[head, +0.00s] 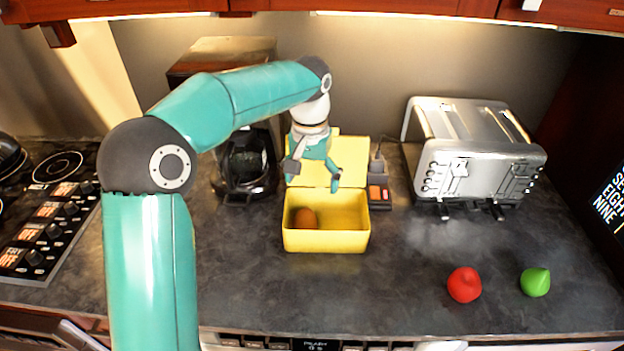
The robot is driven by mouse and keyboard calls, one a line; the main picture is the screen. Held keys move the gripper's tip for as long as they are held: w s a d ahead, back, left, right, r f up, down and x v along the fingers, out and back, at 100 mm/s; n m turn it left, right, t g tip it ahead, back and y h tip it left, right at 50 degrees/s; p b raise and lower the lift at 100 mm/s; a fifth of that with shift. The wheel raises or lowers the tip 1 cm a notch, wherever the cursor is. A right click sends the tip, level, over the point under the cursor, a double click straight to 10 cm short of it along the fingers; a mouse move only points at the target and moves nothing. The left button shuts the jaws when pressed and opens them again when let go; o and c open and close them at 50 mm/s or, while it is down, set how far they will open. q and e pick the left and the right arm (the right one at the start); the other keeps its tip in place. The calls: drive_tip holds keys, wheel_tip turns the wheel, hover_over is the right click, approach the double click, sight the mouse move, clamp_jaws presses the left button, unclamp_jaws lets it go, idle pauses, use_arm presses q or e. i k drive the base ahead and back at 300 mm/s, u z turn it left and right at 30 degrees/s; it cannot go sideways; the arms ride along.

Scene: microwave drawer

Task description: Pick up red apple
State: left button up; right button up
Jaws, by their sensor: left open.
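The red apple (464,285) sits on the dark countertop (420,310) at the front right. My left gripper (313,183) is open above the back part of a yellow box (327,241), well to the left of and behind the apple. Nothing shows between its fingers. My right gripper is not in view.
The yellow box has its lid raised and holds a brown round thing (305,218). A green fruit (535,282) lies right of the apple. A silver toaster (475,150) stands behind them, a coffee maker (246,165) left of the box, a stove (50,225) far left.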

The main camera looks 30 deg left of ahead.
sight(464, 285)
drive_tip(key=k, duration=1)
